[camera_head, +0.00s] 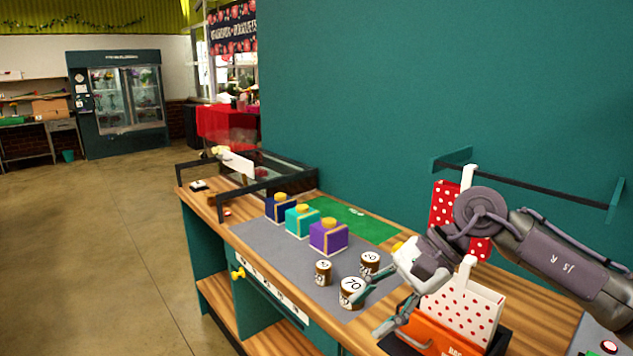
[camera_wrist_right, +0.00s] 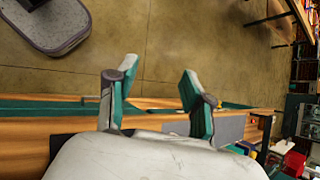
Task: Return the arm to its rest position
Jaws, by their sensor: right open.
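My right arm comes in from the right in the head view. My right gripper (camera_head: 366,312) is over the front edge of the bench near an orange box. It is open, with nothing between its fingers. In the right wrist view the two fingers of the right gripper (camera_wrist_right: 155,95) stand apart, with the bench edge and the floor beyond them. My left gripper is not in view.
The wooden bench (camera_head: 238,233) holds a grey mat with navy, teal and purple boxes (camera_head: 328,237). Numbered round weights (camera_head: 323,272) stand close to my right gripper. A polka-dot bag (camera_head: 462,312) stands by the orange box (camera_head: 425,335). The floor (camera_head: 110,230) at left is clear.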

